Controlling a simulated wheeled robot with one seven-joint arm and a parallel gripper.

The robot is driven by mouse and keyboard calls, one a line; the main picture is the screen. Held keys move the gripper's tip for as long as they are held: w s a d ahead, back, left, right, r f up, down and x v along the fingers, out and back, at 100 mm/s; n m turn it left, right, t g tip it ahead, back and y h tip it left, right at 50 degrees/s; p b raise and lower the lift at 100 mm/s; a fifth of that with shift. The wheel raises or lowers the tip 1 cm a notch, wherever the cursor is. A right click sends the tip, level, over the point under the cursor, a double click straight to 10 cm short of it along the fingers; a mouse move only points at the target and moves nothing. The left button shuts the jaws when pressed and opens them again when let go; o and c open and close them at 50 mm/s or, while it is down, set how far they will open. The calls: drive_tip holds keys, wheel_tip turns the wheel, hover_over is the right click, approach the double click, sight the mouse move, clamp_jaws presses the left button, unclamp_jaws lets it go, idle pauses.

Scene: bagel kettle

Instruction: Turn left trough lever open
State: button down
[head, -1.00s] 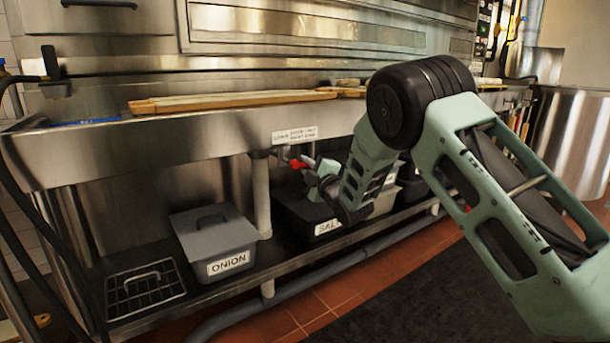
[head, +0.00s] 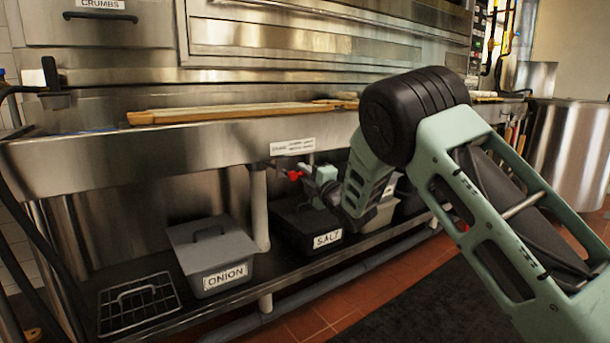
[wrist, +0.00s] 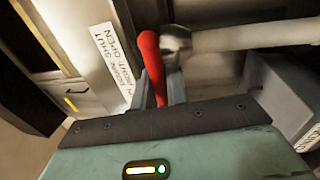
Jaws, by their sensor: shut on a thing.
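The trough lever has a red handle (head: 293,175), seen under the front of the steel trough (head: 200,146), just below a white label (head: 293,146). In the wrist view the red handle (wrist: 152,68) stands between my fingers, joined to a grey metal pipe (wrist: 250,37). My gripper (head: 306,174) is shut on the red handle; its fingertips (wrist: 158,90) show on both sides of it in the wrist view. The lower end of the handle is hidden by my gripper body. A label beside it (wrist: 108,55) reads partly "SHUT" and "OPEN".
A grey ONION bin (head: 212,257) and a dark SALT bin (head: 305,226) stand on the lower shelf, with a wire rack (head: 138,304) at left. A white upright pipe (head: 259,208) stands left of the lever. Wooden boards (head: 220,112) lie across the trough.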

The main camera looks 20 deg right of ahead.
drive_tip(key=c, duration=1.5)
unclamp_jaws()
drive_tip(key=shift+o, duration=0.2)
drive_tip(key=shift+s, duration=0.15)
drive_tip(key=p+v, duration=0.2)
drive_tip(key=v, duration=1.5)
drive_tip(key=shift+p, duration=0.4)
drive_tip(key=shift+f, duration=0.1)
